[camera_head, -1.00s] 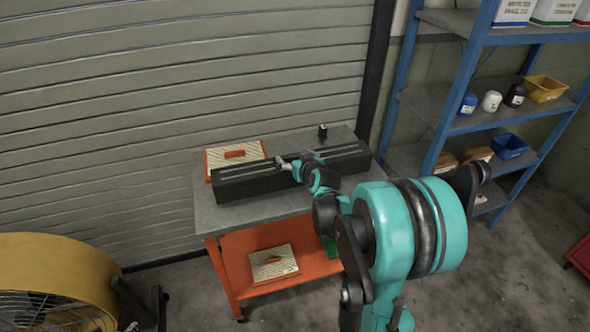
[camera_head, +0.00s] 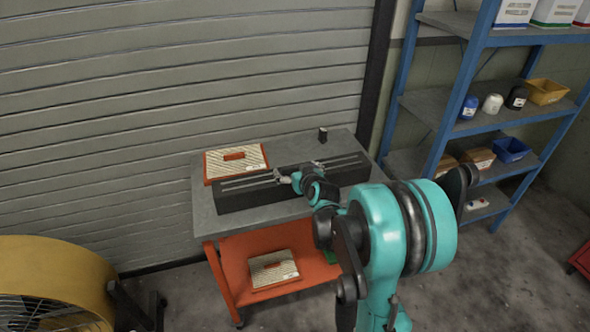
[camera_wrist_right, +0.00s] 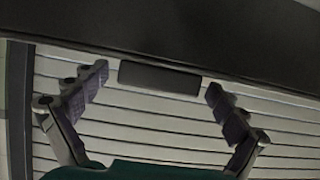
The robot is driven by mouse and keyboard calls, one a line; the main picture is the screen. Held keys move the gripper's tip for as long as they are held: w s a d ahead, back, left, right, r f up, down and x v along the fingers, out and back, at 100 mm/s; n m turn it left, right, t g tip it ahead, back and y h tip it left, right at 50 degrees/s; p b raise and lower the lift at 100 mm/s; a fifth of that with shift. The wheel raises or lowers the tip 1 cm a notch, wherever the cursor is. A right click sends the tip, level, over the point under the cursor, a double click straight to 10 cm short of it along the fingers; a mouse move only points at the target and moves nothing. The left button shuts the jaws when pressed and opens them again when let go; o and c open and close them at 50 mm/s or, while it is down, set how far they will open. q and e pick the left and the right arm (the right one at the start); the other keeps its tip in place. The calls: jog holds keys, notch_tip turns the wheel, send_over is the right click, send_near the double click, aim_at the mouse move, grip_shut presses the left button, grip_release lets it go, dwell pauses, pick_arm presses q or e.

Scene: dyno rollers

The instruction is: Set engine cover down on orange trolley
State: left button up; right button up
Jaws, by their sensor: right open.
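The engine cover (camera_head: 235,197) is a long black block with pale strips along its top. It lies on the grey top of the orange trolley (camera_head: 208,218). My arm hides part of the cover's near side. My left gripper is not in view.
An orange-edged filter box (camera_head: 235,162) lies behind the cover, and a small black item (camera_head: 322,135) stands at the back. Another box (camera_head: 273,270) lies on the lower shelf. A blue rack (camera_head: 440,140) stands right, a yellow fan (camera_head: 50,275) at lower left.

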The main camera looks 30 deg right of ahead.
jog(key=shift+r, duration=0.1)
jog(key=shift+s+r, duration=0.15)
jog(key=shift+r, duration=0.05)
jog(key=p+v, duration=0.4)
jog(key=v, duration=0.7)
jog(key=s+a+n+g+y, duration=0.1)
jog(key=s+a, duration=0.2)
jog(key=a, duration=0.3)
jog(key=s+a+n+g+y, duration=0.1)
jog(key=s+a+y, duration=0.15)
jog(key=a, duration=0.45)
jog(key=s+a+g, duration=0.4)
jog(key=s+a, duration=0.2)
jog(key=s, duration=0.6)
jog(key=shift+s+a+f+n, duration=0.25)
jog(key=shift+s+a+n, duration=0.05)
jog(key=shift+h, duration=0.25)
